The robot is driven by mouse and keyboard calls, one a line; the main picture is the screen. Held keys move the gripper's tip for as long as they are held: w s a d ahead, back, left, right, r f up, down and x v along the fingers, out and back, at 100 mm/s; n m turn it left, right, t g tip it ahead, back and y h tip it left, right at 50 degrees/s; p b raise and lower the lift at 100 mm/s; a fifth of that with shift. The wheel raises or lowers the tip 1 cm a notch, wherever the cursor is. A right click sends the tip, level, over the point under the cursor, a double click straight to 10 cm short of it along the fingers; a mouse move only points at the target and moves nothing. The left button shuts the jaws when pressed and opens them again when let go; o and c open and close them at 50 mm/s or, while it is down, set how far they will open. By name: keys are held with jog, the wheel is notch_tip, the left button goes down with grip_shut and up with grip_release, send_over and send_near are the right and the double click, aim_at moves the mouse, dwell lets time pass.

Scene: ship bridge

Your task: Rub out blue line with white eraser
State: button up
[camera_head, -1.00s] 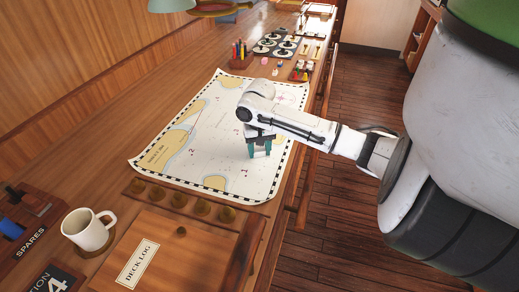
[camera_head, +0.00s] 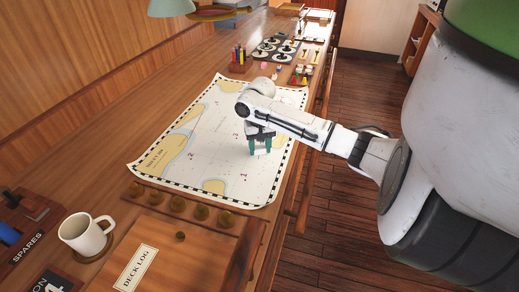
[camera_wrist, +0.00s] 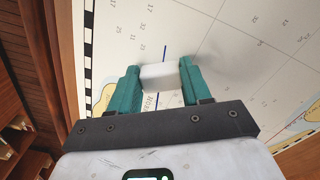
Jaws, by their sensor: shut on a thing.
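My gripper (camera_wrist: 160,82) is shut on a white eraser (camera_wrist: 159,76), which sits between its teal fingers in the wrist view. The eraser lies over a blue line (camera_wrist: 165,52) on the chart. A short stretch of the line shows beyond the eraser and another bit shows on the near side between the fingers. In the head view my gripper (camera_head: 260,146) is over the right part of the chart (camera_head: 211,135), fingers down. The eraser and the blue line cannot be made out there. Whether the eraser touches the paper is hard to tell.
A white mug (camera_head: 84,233) stands at the front left beside a wooden deck log box (camera_head: 175,250). A row of brass knobs (camera_head: 180,200) lies along the chart's near edge. A pen holder (camera_head: 238,62) and small coloured pieces (camera_head: 300,77) stand beyond the chart.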

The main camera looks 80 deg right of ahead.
jog(key=shift+w+d, duration=0.1)
jog(key=shift+d, duration=0.6)
jog(key=shift+w+d+b, duration=0.15)
jog(key=shift+d+b, duration=0.2)
jog(key=shift+d, duration=0.75)
jog(key=shift+d, duration=0.1)
jog(key=shift+w+d+b, duration=0.1)
jog(key=shift+d+b, duration=0.35)
jog(key=shift+d, duration=0.65)
jog(key=shift+w+d+f+b, duration=0.1)
jog(key=shift+d+f+b, duration=0.05)
jog(key=shift+d+b, duration=0.4)
jog(key=shift+d, duration=0.55)
